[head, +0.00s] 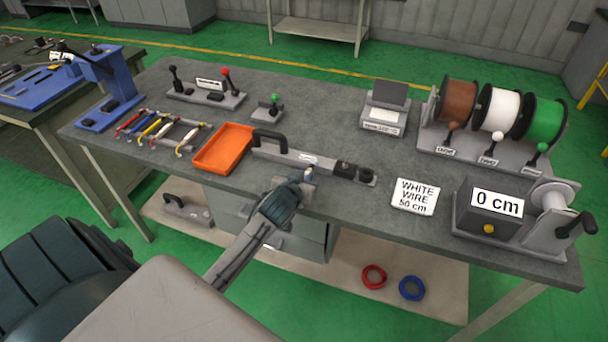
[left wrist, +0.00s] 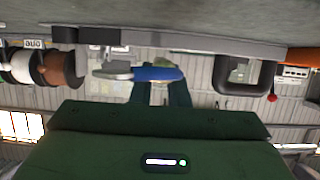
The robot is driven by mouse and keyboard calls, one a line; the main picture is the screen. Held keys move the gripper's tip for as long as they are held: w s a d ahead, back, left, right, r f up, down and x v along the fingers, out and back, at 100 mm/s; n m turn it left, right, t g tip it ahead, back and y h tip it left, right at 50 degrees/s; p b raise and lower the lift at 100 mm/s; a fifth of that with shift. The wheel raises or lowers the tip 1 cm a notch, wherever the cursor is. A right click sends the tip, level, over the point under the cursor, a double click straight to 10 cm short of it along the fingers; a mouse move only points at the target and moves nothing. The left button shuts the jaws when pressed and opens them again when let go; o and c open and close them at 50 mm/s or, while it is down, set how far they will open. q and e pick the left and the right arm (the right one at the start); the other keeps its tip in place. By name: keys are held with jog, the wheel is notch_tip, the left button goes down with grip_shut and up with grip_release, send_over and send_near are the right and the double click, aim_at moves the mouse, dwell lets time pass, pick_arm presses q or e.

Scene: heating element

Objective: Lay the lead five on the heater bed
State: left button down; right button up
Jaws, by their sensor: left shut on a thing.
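My left gripper (head: 296,188) is at the front edge of the workbench, close to the long grey fixture (head: 290,154). That fixture has a black handle at its left end and black blocks at its right; it may be the heater bed, but its label is too small to read. My left gripper is shut on a small blue piece with a pale grey end, likely the lead. The piece (left wrist: 150,73) lies across the fingers in the left wrist view, apart from the fixture's edge as far as I can tell. In the head view the gripper mostly hides it. My right gripper is not in view.
A rack of coloured leads (head: 158,132) and an orange tray (head: 224,148) stand to the left. A sign reading "WHITE WIRE 50 cm" (head: 415,196), a "0 cm" measuring unit (head: 492,222) and wire spools (head: 500,108) stand to the right. The bench behind the fixture is mostly clear.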

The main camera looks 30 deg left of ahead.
pick_arm(q)
jog(key=shift+f, duration=0.1)
jog(key=shift+f, duration=0.55)
jog(key=c, duration=1.4)
grip_release()
jog(key=shift+r, duration=0.7)
jog(key=b+v, duration=0.2)
jog(key=v, duration=1)
